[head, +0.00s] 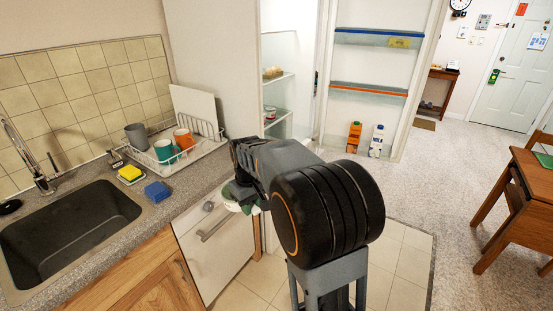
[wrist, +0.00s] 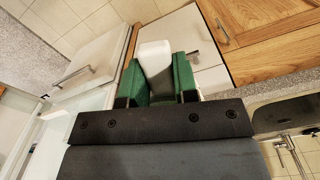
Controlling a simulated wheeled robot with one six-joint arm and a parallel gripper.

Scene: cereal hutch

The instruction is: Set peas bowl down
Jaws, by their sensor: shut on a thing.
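My gripper (wrist: 156,72) has green finger pads closed on a white piece, taken to be the peas bowl (wrist: 155,53). In the head view my gripper (head: 236,190) is just in front of the counter edge, above the white cabinet door. A white part of the bowl (head: 232,207) shows below the green fingers. The rest of the bowl is hidden by my arm, and no peas are visible.
The grey counter (head: 160,208) holds a blue sponge (head: 158,191), a yellow sponge (head: 130,173) and a dish rack (head: 208,146) with cups. The sink (head: 68,230) is at left. An open fridge or cupboard with shelves (head: 280,78) stands behind. Tiled floor (head: 400,262) is clear at right.

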